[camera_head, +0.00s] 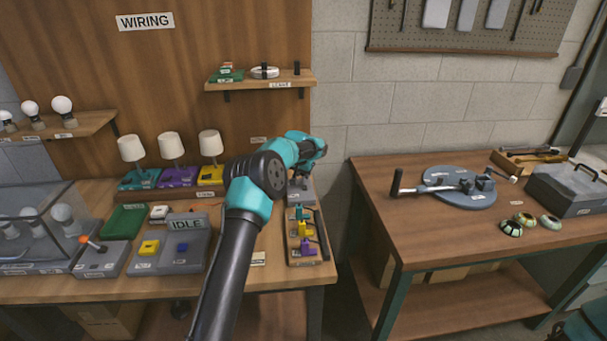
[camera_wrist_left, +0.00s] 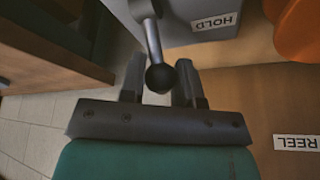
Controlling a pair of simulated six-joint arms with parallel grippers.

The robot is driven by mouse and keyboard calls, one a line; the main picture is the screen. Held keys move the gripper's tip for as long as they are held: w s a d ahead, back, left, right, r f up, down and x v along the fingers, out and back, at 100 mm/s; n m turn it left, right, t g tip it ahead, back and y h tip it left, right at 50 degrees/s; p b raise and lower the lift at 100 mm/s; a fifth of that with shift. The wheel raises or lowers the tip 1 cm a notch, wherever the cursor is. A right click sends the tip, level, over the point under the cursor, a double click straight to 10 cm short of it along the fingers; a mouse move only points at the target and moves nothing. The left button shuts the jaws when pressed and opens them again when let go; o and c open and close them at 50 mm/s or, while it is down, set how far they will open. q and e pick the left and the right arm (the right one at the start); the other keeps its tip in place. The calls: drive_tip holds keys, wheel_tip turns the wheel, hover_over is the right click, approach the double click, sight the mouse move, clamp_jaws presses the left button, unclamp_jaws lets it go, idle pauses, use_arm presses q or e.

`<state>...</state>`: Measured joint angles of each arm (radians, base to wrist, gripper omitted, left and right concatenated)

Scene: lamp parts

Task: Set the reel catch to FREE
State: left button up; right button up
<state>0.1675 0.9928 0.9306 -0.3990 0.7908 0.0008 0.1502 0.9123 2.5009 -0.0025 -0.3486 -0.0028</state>
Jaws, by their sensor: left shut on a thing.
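The reel catch is a grey block (camera_wrist_left: 190,18) with a metal lever (camera_wrist_left: 152,40) that ends in a black ball knob (camera_wrist_left: 160,78). In the left wrist view the block face beside the lever carries a HOLD label (camera_wrist_left: 215,22). My left gripper (camera_wrist_left: 161,64) is shut on the knob, one finger on each side. In the head view the grey block (camera_head: 301,190) shows at the right end of the bench, partly behind my left wrist; the lever is not clear there. No FREE label is readable. My right gripper is not in view.
An orange rounded part (camera_wrist_left: 299,30) and a REEL label (camera_wrist_left: 299,142) lie right of the catch in the wrist view. A tray of coloured parts (camera_head: 305,240) sits in front of the block. A gap separates this bench from the right-hand bench (camera_head: 440,245).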

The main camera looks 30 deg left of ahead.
use_arm(q)
clamp_jaws()
drive_tip(key=shift+s, duration=0.1)
drive_tip(key=shift+s+r+t+y, duration=0.3)
drive_tip(key=shift+t+y, duration=0.3)
drive_tip(key=shift+t, duration=0.3)
drive_tip(key=shift+s+d+t, duration=0.15)
drive_tip(key=shift+d+t, duration=0.05)
drive_tip(key=shift+t, duration=0.2)
drive_tip(key=shift+o, duration=2)
unclamp_jaws()
drive_tip(key=shift+s, duration=0.1)
drive_tip(key=shift+o, duration=1.4)
drive_tip(key=shift+d, duration=0.1)
